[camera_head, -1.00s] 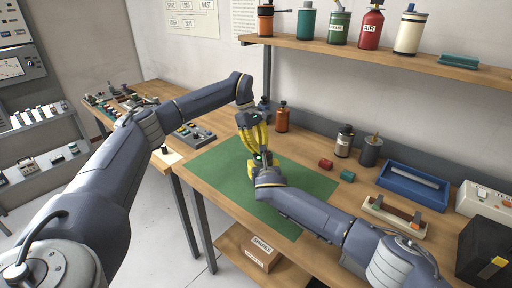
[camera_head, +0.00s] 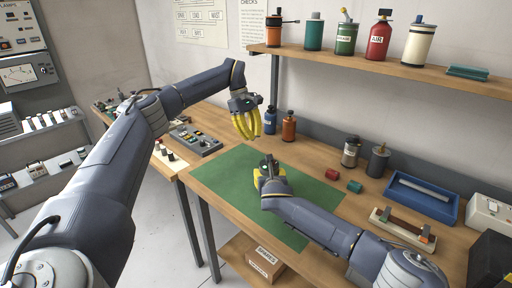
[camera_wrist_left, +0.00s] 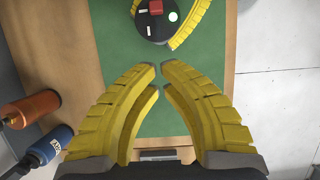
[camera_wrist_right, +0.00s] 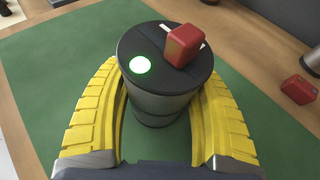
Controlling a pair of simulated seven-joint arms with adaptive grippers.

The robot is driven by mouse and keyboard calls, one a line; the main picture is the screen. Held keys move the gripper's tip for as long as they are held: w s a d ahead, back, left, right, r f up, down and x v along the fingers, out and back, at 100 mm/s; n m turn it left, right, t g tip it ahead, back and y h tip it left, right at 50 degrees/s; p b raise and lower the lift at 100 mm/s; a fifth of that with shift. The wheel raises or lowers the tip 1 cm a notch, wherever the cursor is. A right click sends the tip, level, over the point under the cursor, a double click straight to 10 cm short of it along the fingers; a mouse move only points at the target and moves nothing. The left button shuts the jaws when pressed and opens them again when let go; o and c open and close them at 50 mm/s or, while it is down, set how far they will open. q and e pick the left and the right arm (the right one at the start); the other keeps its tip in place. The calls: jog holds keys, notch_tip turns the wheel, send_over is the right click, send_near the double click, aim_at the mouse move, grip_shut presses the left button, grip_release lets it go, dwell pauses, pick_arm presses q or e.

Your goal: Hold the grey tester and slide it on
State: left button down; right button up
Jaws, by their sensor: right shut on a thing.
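The grey tester (camera_wrist_right: 160,98) is a dark grey cylinder with a red slider knob (camera_wrist_right: 183,45) and a bright green lit lamp (camera_wrist_right: 140,65) on its black top. My right gripper (camera_head: 270,174) has its yellow fingers around the tester's sides and holds it upright over the green mat. The tester's top (camera_wrist_left: 155,22) also shows at the top edge of the left wrist view. My left gripper (camera_head: 251,138) is above and behind the tester, apart from it. Its fingertips (camera_wrist_left: 160,68) are almost together with nothing between them.
The green mat (camera_head: 222,180) is otherwise bare. Blue (camera_head: 270,121) and orange (camera_head: 289,127) bottles stand behind it. A red block (camera_head: 332,174) and a teal block (camera_head: 354,187) lie right of it, with a blue tray (camera_head: 425,200) beyond. A shelf (camera_head: 370,62) of canisters is above.

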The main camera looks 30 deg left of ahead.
aim_at(263, 161)
pick_arm(q)
jog(key=shift+v, duration=1.45)
jog(key=c, duration=2.1)
grip_release()
grip_shut()
jog(key=shift+d+r+x, duration=0.2)
jog(key=shift+d+x, duration=0.25)
jog(key=shift+x, duration=1.45)
jog(key=shift+d+r+x, duration=0.15)
jog(key=shift+d+x, duration=0.25)
jog(key=shift+x, duration=1.45)
jog(key=shift+d+r+x, duration=0.2)
jog(key=shift+d+x, duration=0.25)
jog(key=shift+x, duration=1.45)
jog(key=shift+s, duration=0.15)
